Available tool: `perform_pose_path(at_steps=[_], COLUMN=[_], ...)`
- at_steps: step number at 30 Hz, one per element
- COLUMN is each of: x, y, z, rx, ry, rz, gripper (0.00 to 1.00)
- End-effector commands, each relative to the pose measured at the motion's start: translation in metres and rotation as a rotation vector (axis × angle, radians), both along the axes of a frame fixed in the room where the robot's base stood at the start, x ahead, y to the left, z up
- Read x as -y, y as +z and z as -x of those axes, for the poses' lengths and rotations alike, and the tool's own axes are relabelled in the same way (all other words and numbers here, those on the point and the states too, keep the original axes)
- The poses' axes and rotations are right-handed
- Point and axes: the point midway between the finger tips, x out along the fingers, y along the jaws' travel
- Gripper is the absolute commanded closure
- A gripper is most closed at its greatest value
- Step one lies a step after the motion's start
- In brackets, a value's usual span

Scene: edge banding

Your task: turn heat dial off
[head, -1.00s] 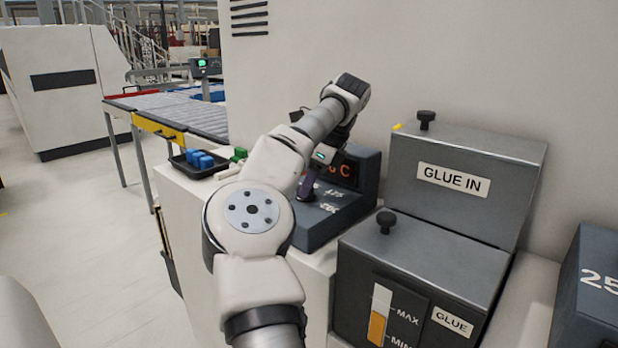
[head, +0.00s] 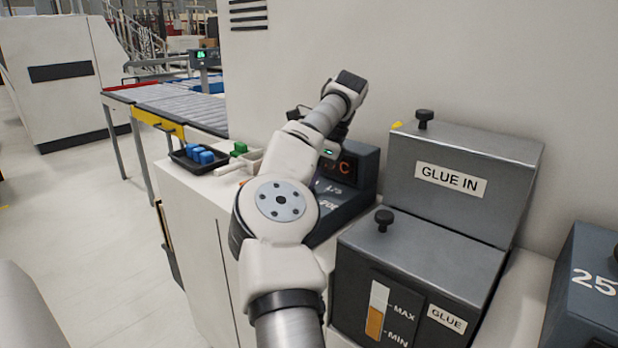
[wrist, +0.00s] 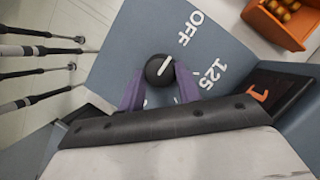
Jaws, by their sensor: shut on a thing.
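The heat dial (wrist: 158,66) is a round black knob with a white pointer line, on a blue-grey panel (wrist: 125,50) marked OFF and 125. In the wrist view its pointer slants to the upper right, roughly towards OFF and away from 125. My gripper (wrist: 161,80) is shut on the dial, with one purple finger on either side of it. The dial box (head: 366,178) with its orange-lit display also shows in the head view. There my arm hides the dial and the fingers.
The dark grey glue box (head: 430,255) and its raised GLUE IN part (head: 470,155) stand just right of the dial box. A black tray with blue blocks (head: 200,155) lies to its left. An orange bin (wrist: 285,25) is near the panel in the wrist view.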

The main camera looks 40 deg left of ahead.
Motion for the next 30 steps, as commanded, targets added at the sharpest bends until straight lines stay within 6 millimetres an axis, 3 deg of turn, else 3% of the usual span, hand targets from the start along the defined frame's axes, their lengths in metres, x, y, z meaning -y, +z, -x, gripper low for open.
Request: perform_pose_path(at_steps=[2, 3, 7, 20, 26, 30], x=[0.000, 0.000, 0.000, 0.003, 0.014, 0.024], y=[0.000, 0.000, 0.000, 0.010, 0.046, 0.082], z=[0.000, 0.000, 0.000, -0.003, -0.013, -0.021], rx=[0.001, 0.001, 0.001, 0.001, 0.004, 0.002], ry=[0.001, 0.001, 0.001, -0.001, -0.001, 0.000], rz=[-0.001, -0.001, -0.001, -0.001, -0.002, -0.003], gripper=[0.89, 0.62, 0.45, 0.44, 0.44, 0.44])
